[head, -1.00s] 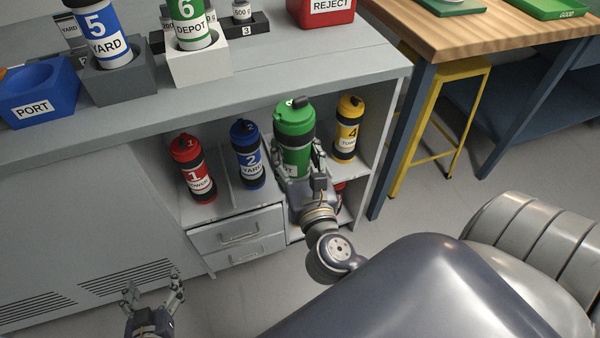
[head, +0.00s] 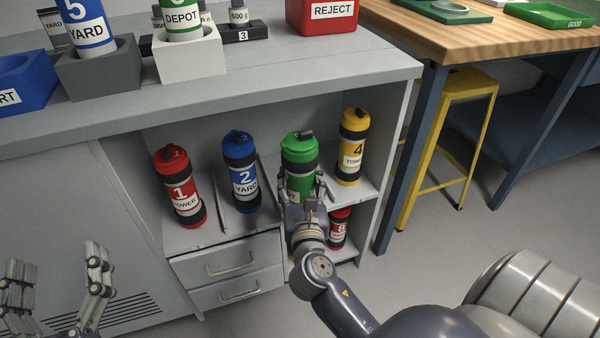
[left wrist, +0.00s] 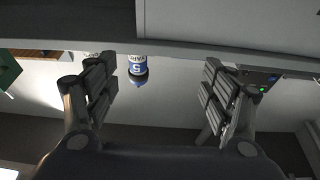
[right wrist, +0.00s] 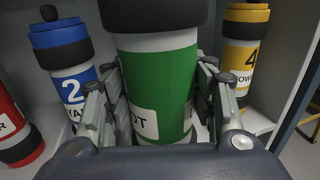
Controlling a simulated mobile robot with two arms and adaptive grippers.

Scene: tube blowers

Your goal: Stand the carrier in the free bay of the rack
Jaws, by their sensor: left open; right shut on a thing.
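The green carrier (head: 299,152) stands roughly upright in the rack, between the blue carrier 2 (head: 240,170) and the yellow carrier 4 (head: 352,148). My right gripper (head: 304,190) is shut on the green carrier's lower body. The right wrist view shows the green carrier (right wrist: 160,80) between both fingers, its label partly hidden. Whether its base touches the shelf is hidden by my gripper. The rack shelf (head: 218,215) under the worktop also holds the red carrier 1 (head: 178,187). My left gripper (head: 60,290) is open and empty at the lower left, before the cabinet.
Another red carrier (head: 339,229) stands on the lower level, right of my right gripper. Drawers (head: 228,264) lie under the shelf. On the worktop are a white holder (head: 190,62), a grey holder (head: 98,75) and a red REJECT bin (head: 322,14). A yellow stool (head: 468,85) stands right.

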